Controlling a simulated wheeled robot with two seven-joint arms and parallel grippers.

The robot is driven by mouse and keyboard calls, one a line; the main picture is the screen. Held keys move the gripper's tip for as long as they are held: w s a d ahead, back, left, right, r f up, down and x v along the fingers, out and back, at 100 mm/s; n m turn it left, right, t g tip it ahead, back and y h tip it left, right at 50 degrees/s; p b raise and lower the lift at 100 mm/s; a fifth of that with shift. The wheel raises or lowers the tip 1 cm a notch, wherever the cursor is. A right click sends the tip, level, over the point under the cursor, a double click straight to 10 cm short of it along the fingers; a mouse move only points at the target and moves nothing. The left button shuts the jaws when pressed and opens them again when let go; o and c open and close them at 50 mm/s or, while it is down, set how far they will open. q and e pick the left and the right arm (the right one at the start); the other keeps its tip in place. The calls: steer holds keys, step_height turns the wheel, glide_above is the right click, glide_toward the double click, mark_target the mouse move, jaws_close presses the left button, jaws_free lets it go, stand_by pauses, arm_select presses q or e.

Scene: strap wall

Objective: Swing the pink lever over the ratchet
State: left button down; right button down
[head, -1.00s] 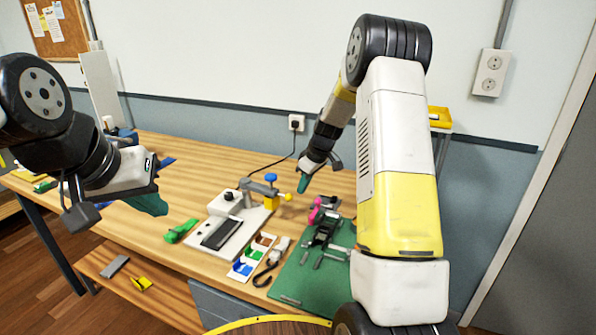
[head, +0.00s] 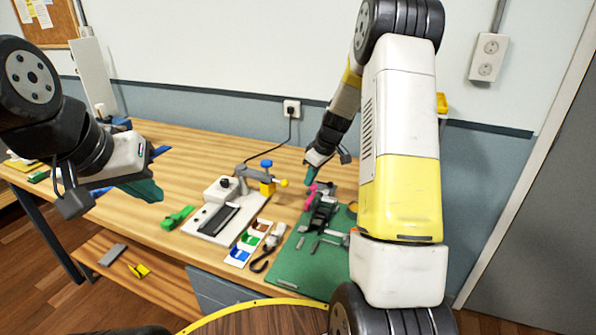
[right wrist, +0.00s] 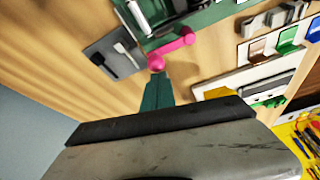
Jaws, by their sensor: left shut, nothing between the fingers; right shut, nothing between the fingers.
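The pink lever (head: 311,198) stands at the far left corner of the green mat (head: 300,270), beside the dark ratchet (head: 322,212). In the right wrist view the pink lever (right wrist: 178,47) ends in a round knob. My right gripper (head: 309,178) is shut and empty, just above and behind the lever. In the right wrist view its green fingertips (right wrist: 157,80) are right by the knob; I cannot tell whether they touch. My left gripper (head: 150,192) is shut and empty, in the air over the left part of the table.
A white device with a blue knob and yellow part (head: 232,205) stands left of the mat. A tray of coloured pieces (head: 246,246), a black strap loop (head: 262,258) and a green clip (head: 177,218) lie near it. The table's back middle is clear.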

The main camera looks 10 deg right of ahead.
steer(key=shift+s+d+m, duration=0.1)
steer(key=shift+d+m, duration=0.1)
steer(key=shift+m, duration=0.2)
steer(key=shift+s+d+m+t+h, duration=0.2)
steer(key=shift+d+m, duration=0.1)
steer(key=shift+m, duration=0.3)
steer(key=shift+s+d+m+t+h, duration=0.1)
steer(key=shift+d+m+h, duration=0.15)
steer(key=shift+m, duration=0.35)
steer(key=m, duration=0.1)
steer(key=s+d+m+h, duration=0.1)
steer(key=m, duration=0.2)
steer(key=shift+s+d+h, duration=0.2)
steer(key=shift+s+h, duration=0.05)
steer(key=shift+s, duration=0.15)
steer(key=s+m, duration=0.1)
steer(key=m, duration=0.1)
steer(key=m+h, duration=0.1)
steer(key=m, duration=0.1)
steer(key=s+d+m, duration=0.1)
steer(key=shift+s+m+h, duration=0.35)
steer(key=shift+m+h, duration=0.05)
steer(key=s+m, duration=0.1)
steer(key=s+m+h, duration=0.1)
steer(key=m, duration=0.1)
steer(key=shift+m, duration=0.3)
steer(key=shift+s+a, duration=0.1)
steer(key=shift+s, duration=0.2)
